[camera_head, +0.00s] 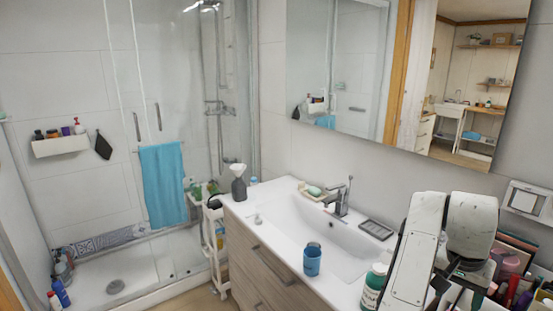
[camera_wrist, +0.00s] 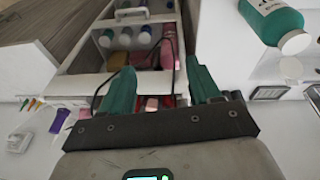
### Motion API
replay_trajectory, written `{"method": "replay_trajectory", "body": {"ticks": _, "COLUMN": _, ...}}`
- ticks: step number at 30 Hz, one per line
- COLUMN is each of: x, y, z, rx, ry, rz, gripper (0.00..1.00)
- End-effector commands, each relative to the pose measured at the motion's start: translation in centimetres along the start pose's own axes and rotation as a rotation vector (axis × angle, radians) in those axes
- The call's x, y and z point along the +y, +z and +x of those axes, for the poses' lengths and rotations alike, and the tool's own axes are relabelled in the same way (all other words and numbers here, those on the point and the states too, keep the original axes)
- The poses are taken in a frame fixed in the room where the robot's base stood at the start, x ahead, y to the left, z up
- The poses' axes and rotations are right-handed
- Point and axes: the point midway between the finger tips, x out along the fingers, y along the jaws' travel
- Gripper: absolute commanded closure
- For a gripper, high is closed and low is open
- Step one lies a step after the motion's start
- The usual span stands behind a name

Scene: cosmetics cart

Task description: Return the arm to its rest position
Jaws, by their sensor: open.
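My arm (camera_head: 425,245) stands at the lower right of the head view, raised in front of the right end of the washbasin counter. In the wrist view my gripper (camera_wrist: 162,80) shows two teal fingers spread apart. Nothing is held between them. Beyond the fingers is a white cart (camera_wrist: 125,22) with bottles and pink and yellow packs in it. The fingertips overlap the cart's near part in the picture, and I cannot tell the distance.
A green bottle with a white cap (camera_head: 375,285) stands on the counter beside my arm. A blue cup (camera_head: 312,260) stands by the sink (camera_head: 340,245). Several cosmetics (camera_head: 510,267) crowd the right edge behind my arm. A mirror (camera_head: 400,75) hangs on the wall.

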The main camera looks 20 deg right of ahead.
Motion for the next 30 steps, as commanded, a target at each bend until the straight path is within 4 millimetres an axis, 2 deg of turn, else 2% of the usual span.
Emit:
{"method": "replay_trajectory", "body": {"ticks": 3, "x": 1.5, "y": 1.1, "z": 3.1, "rx": 0.059, "ry": 0.032, "rz": -0.071, "gripper": 0.38}}
{"method": "replay_trajectory", "body": {"ticks": 8, "x": 3.0, "y": 3.4, "z": 6.8, "rx": 0.132, "ry": 0.052, "rz": -0.209, "gripper": 0.38}}
{"method": "replay_trajectory", "body": {"ticks": 14, "x": 4.4, "y": 7.8, "z": 11.2, "rx": 0.175, "ry": 0.047, "rz": -0.414, "gripper": 0.38}}
{"method": "replay_trajectory", "body": {"ticks": 20, "x": 5.7, "y": 14.5, "z": 15.4, "rx": 0.159, "ry": 0.002, "rz": -0.640, "gripper": 0.38}}
{"method": "replay_trajectory", "body": {"ticks": 25, "x": 7.3, "y": 21.9, "z": 18.3, "rx": 0.094, "ry": -0.069, "rz": -0.827, "gripper": 0.38}}
{"method": "replay_trajectory", "body": {"ticks": 30, "x": 9.1, "y": 29.1, "z": 19.8, "rx": 0.009, "ry": -0.157, "rz": -0.967, "gripper": 0.38}}
